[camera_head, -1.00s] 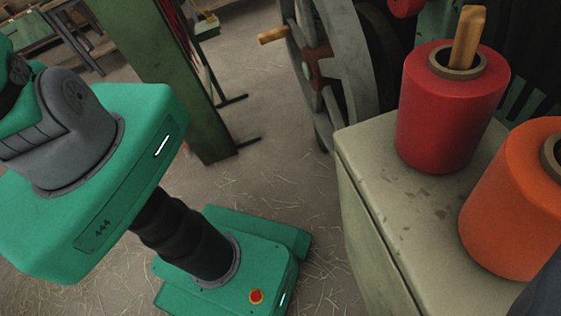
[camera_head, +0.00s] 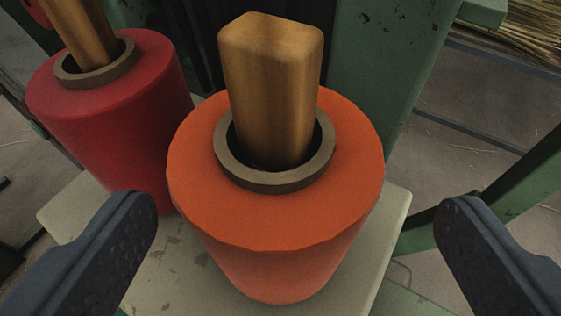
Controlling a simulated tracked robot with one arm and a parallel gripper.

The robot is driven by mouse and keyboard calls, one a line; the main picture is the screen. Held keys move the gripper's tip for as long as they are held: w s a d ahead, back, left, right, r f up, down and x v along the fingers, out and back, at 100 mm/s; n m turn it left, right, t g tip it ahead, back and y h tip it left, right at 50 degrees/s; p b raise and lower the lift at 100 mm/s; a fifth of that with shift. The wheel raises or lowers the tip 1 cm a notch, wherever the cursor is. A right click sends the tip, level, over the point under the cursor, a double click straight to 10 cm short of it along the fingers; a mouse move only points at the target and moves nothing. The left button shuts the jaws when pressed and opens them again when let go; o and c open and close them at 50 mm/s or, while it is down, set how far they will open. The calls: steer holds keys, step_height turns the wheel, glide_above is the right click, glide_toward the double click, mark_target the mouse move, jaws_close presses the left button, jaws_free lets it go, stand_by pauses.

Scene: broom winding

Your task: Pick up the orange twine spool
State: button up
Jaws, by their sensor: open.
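The orange twine spool (camera_head: 275,225) stands upright in the middle of the view on a pale stand top. A wooden peg (camera_head: 268,90) rises through the dark ring in its top. My gripper (camera_head: 297,215) is open, with one dark finger on the left and one on the right of the spool. Both fingers are apart from the spool and appear nearer the camera than it. Nothing is held between them.
A red twine spool (camera_head: 110,115) on its own wooden peg stands close to the left of the orange one. The pale stand top (camera_head: 160,275) ends just right of the orange spool. Green metal framework (camera_head: 385,80) rises behind and to the right.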

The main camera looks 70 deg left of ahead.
mark_target(280, 168)
steer(key=shift+s+b+x, duration=0.15)
steer(key=shift+b+x, duration=0.05)
steer(key=shift+x, duration=1.15)
steer(key=shift+s+b+x, duration=0.15)
steer(key=shift+x, duration=1.25)
steer(key=shift+a, duration=0.15)
steer(key=c, duration=1.2)
